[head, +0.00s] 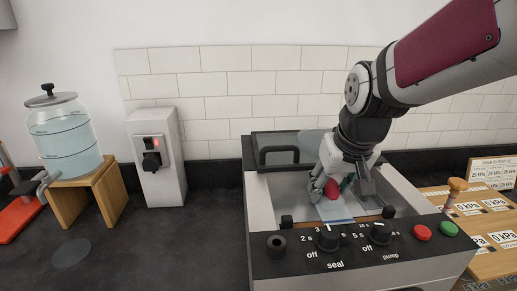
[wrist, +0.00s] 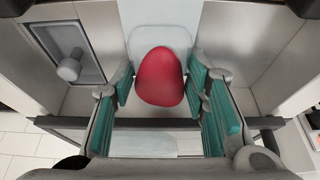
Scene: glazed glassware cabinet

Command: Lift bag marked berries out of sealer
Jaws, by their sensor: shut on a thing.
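The vacuum sealer (head: 345,262) has its chamber open, with a black front panel of knobs and buttons. My gripper (head: 342,190) reaches down into the chamber from above. It is shut on a clear bag with a rounded red content (head: 331,188), which also shows in the wrist view (wrist: 160,77) between the teal finger pads of my gripper (wrist: 163,100). Pale bag film (head: 334,210) lies toward the front of the chamber. I cannot read any marking on the bag. Part of it is hidden by the fingers.
The sealer's dark lid with a handle (head: 279,155) is at the back left. A wooden board with pressure labels (head: 490,205) and a wooden-knobbed tool (head: 455,188) are on the right. A water dispenser (head: 66,135) on a wooden stand and a grey switch box (head: 158,170) are on the left.

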